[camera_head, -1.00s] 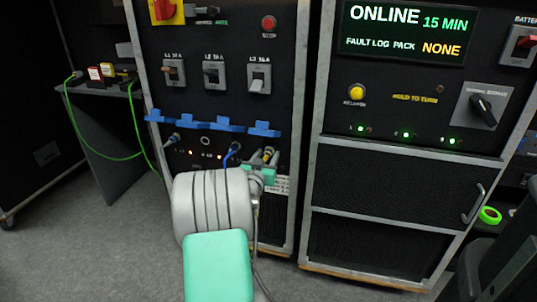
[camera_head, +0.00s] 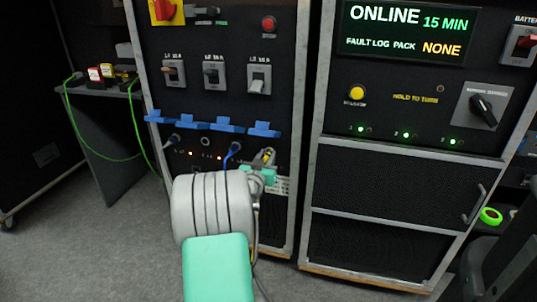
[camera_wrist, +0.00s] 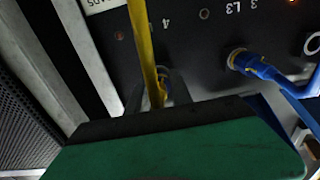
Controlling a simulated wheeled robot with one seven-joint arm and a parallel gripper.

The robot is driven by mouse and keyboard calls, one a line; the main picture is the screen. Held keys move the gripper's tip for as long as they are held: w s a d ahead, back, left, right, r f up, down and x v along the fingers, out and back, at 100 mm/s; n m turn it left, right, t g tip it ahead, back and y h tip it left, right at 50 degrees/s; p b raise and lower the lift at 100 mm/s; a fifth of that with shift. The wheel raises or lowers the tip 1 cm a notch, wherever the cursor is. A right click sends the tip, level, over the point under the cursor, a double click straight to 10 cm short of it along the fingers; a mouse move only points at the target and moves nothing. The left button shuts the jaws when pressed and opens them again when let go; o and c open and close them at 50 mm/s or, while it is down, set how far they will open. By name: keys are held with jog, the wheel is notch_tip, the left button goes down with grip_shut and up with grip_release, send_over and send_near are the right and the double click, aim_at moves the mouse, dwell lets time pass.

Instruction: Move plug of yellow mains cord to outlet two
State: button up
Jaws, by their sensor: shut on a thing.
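The yellow mains cord's plug (camera_head: 268,156) is at the rightmost socket, by the number 4, on the lower left rack panel. My gripper (camera_head: 263,162) is shut on it; in the wrist view the grey fingers lie around the plug and the yellow cord (camera_wrist: 143,40) runs past them. How deep the plug sits is hidden. Outlet two (camera_head: 205,141) shows as an empty round socket under a raised blue cover, between a grey plug (camera_head: 173,138) on the left and a blue plug (camera_head: 235,147) on the right.
The blue plug (camera_wrist: 240,62) and its cord are close beside my gripper in the wrist view. Raised blue covers (camera_head: 226,125) stick out above the sockets. A metal rack post (camera_head: 298,150) stands just right of my gripper. Breaker switches (camera_head: 258,82) are higher up.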

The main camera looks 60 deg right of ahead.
jog(key=shift+r, duration=0.1)
grip_shut()
jog(key=shift+n+p, duration=0.5)
jog(key=shift+n, duration=0.9)
jog(key=shift+n+p, duration=0.45)
jog(key=shift+n, duration=0.95)
jog(key=shift+n+p, duration=0.9)
jog(key=shift+n, duration=0.5)
jog(key=shift+r, duration=0.1)
